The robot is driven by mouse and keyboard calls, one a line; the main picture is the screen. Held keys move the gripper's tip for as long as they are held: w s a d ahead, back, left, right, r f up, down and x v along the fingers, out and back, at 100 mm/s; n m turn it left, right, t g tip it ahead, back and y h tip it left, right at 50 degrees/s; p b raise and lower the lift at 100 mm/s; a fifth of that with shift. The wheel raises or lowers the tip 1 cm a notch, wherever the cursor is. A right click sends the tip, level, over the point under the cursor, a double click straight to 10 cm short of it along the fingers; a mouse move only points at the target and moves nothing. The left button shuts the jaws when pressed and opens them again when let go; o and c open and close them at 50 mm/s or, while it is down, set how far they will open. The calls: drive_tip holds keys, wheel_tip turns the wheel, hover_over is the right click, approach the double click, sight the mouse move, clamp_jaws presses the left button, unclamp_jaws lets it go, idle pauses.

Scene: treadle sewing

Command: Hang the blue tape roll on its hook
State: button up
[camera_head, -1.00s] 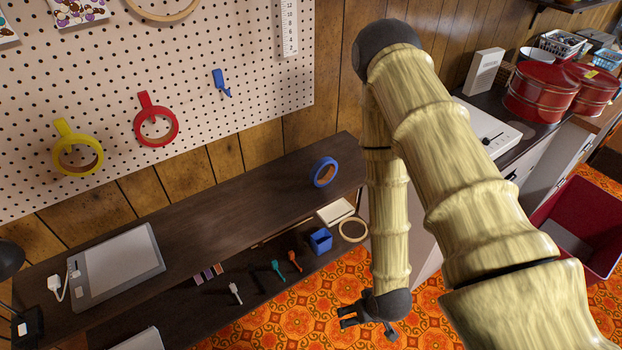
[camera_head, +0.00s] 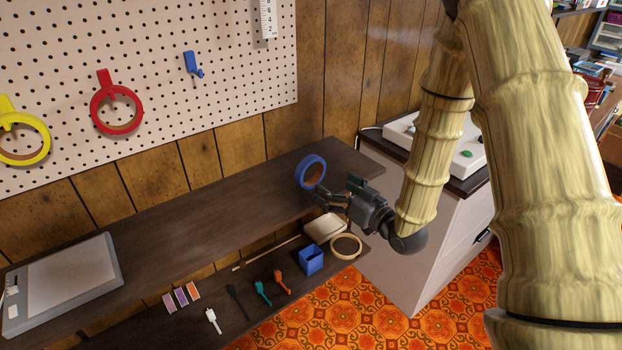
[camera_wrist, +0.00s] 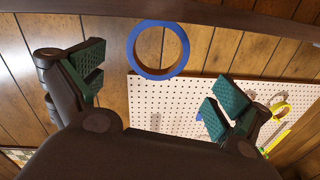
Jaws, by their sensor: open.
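The blue tape roll (camera_head: 311,171) stands upright on its edge near the right end of the dark upper shelf. It also shows in the wrist view (camera_wrist: 137,62), ahead of and between the fingers. The blue hook (camera_head: 193,65) is on the pegboard, right of the hung red roll, and is empty. My gripper (camera_head: 337,192) is open and just right of the blue roll, with its fingers pointing toward it. The wrist view shows the two green-padded fingers (camera_wrist: 155,82) spread wide with nothing between the pads.
A red roll (camera_head: 96,117) and a yellow roll (camera_head: 45,145) hang on the pegboard (camera_head: 150,40). The dark upper shelf (camera_head: 210,205) is clear between the grey tablet (camera_head: 65,285) and the blue roll. A lower shelf holds several small tools and a blue box (camera_head: 311,260). A white cabinet (camera_head: 400,230) stands at right.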

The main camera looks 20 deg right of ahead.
sight(309, 181)
drive_tip(key=x, duration=0.5)
drive_tip(key=shift+w+a, duration=0.1)
drive_tip(key=shift+w, duration=0.2)
drive_tip(key=shift+p+x, duration=0.5)
drive_tip(key=shift+x, duration=1.95)
drive_tip(key=shift+w, duration=0.1)
drive_tip(key=shift+r, duration=0.1)
drive_tip(key=shift+c, duration=0.4)
drive_tip(key=c, duration=0.8)
